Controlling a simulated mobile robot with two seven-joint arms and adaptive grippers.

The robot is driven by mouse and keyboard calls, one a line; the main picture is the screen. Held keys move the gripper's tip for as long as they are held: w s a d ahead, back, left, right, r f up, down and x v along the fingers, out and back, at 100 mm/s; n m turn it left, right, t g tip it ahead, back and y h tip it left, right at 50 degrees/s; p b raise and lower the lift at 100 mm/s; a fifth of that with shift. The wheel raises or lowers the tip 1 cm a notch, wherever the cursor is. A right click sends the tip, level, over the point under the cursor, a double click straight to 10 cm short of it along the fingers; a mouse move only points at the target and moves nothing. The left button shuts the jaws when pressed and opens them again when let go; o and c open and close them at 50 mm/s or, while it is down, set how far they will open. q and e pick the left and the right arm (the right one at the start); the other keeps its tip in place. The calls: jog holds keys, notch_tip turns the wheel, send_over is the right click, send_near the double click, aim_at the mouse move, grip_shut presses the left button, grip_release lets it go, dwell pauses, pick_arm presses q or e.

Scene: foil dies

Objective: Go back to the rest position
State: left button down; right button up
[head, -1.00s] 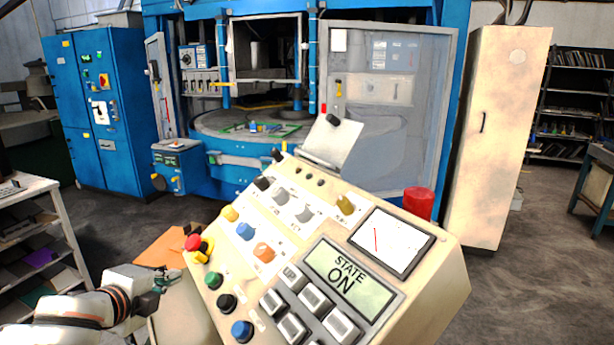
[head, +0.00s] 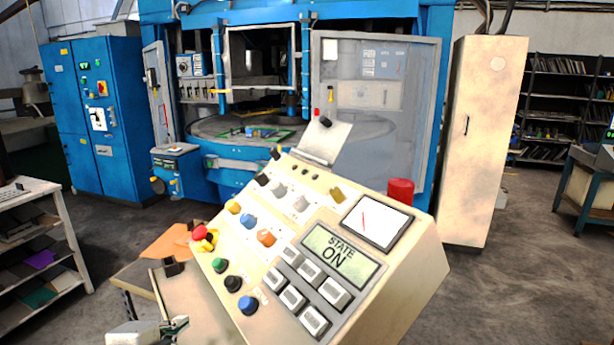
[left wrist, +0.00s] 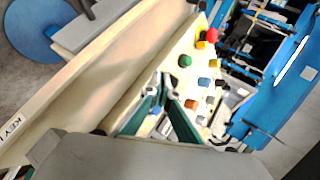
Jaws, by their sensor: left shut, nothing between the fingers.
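My left gripper (head: 175,328) is at the bottom edge of the head view, left of the cream control console (head: 420,270). It is shut and empty, and apart from the console's buttons. In the left wrist view its green fingers (left wrist: 161,90) point toward the console's colored buttons. Most of my left arm is out of the head view. My right gripper is not in view. The console's display (head: 340,255) reads STATE ON.
A red and yellow stop button (head: 202,236) and several knobs stick up from the console near my left gripper. A white shelf (head: 62,235) stands at the left. A blue machine (head: 245,175) is behind. Open floor (head: 530,260) lies at the right.

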pick_arm(q)
jog(key=s+a+f+n+g+y, duration=0.3)
jog(key=s+a+f+n, duration=0.2)
jog(key=s+f, duration=0.45)
jog(key=s+a+f+n+g+y, duration=0.3)
jog(key=s+a+f+n, duration=0.25)
jog(key=s, duration=0.75)
jog(key=w+d+f+n+t+h, duration=0.2)
jog(key=d+f+h, duration=0.5)
jog(key=d+f, duration=0.7)
jog(key=shift+d+f+n+t, duration=0.2)
jog(key=shift+f+n+t, duration=0.25)
jog(key=shift+f+t, duration=0.8)
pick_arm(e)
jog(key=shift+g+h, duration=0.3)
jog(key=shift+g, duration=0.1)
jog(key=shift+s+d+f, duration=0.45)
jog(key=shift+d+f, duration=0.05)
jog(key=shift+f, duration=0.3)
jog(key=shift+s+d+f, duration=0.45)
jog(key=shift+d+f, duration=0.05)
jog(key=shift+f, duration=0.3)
pick_arm(q)
jog(key=shift+f+g, duration=0.3)
jog(key=shift+g, duration=0.05)
